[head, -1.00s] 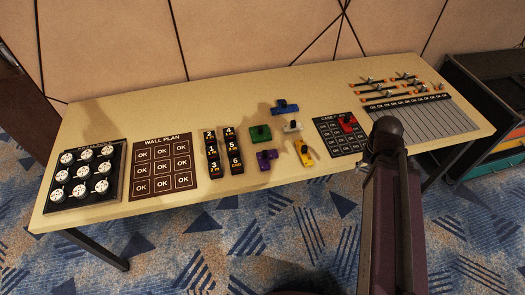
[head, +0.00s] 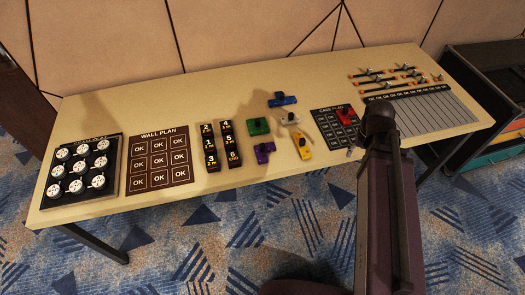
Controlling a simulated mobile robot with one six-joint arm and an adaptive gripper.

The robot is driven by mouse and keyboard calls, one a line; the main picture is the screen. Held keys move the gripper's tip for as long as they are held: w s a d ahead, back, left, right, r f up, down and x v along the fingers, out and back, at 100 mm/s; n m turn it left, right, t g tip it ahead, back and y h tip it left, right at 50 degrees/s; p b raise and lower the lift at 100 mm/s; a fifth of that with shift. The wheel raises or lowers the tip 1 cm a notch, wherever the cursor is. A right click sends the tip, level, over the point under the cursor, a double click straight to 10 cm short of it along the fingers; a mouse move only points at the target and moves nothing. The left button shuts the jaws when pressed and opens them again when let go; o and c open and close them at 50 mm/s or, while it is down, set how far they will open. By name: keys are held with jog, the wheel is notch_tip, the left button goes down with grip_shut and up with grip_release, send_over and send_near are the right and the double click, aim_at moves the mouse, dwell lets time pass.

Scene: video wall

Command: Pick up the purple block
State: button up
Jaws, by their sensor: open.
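The purple block (head: 264,151) lies on the table (head: 100,112) right of its middle, with a dark part on its top. It sits just below the green block (head: 258,127) and left of the yellow block (head: 305,147). My raised arm covers the right front of the table and hides most of my gripper. Only a small grey tip of what looks like my gripper (head: 350,152) shows left of the arm, below the case plan board. It is well to the right of the purple block and apart from it, and I see nothing held.
A blue block (head: 282,99) and a white block (head: 290,118) lie close by. A red block (head: 344,110) is on the case plan board (head: 325,122). Black numbered holders (head: 209,148) stand left of the purple block. A wall plan board (head: 160,158) lies further left.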

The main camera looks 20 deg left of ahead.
jog(key=w+a+n, duration=0.2)
jog(key=a, duration=0.6)
jog(key=w+a+n, duration=0.1)
jog(key=w+a, duration=0.2)
jog(key=a, duration=0.5)
jog(key=n, duration=0.3)
send_over(263, 145)
jog(key=shift+s+a+r, duration=0.1)
jog(key=shift+a+r, duration=0.05)
jog(key=shift+r, duration=0.1)
jog(key=shift+f, duration=0.1)
notch_tip(263, 145, down, 8)
jog(key=b, duration=0.8)
jog(key=shift+f, duration=0.2)
jog(key=shift+f+b, duration=2.6)
jog(key=shift+b, duration=0.05)
grip_shut()
